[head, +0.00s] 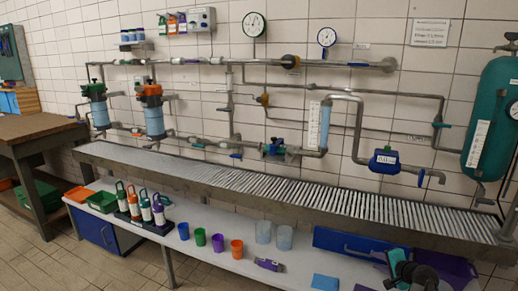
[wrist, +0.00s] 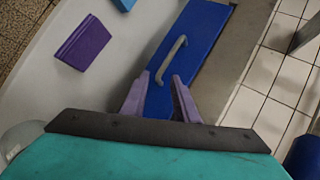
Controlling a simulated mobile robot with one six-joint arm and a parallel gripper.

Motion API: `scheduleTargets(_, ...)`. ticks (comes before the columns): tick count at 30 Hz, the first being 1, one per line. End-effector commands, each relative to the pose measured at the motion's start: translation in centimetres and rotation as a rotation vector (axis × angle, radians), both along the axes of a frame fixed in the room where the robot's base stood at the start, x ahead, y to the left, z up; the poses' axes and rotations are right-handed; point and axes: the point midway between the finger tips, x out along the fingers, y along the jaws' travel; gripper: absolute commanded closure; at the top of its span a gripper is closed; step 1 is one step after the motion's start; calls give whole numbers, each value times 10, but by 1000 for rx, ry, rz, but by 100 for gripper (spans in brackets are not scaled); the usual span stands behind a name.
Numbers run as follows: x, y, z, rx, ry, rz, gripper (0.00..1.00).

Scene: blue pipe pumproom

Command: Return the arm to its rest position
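In the wrist view my gripper (wrist: 160,78) has two purple fingers with a clear gap between them. It is open, and I see nothing held in the gap. Beyond the fingertips is a blue panel (wrist: 206,32) with a grey bar handle (wrist: 173,58). The handle shows just past the fingertips; whether they touch it I cannot tell, but they do not close around it. In the head view part of my arm (head: 408,270) shows at the bottom right. My gripper cannot be made out there.
A long white shelf (head: 215,262) holds coloured cups, bottles and trays. A slatted metal trough (head: 240,180) runs above it, below wall pipes with valves and gauges. A green tank (head: 490,115) is at the right. A purple flat block (wrist: 83,43) lies left of the panel.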

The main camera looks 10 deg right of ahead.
Motion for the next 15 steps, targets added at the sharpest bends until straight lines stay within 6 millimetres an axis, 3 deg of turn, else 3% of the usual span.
scheduleTargets(1, 4, 24, -11, 0, 36, 46, 73)
scheduleTargets(7, 6, 108, -65, -14, 181, 220, 73)
scheduleTargets(15, -19, 221, -131, -46, 385, 474, 73)
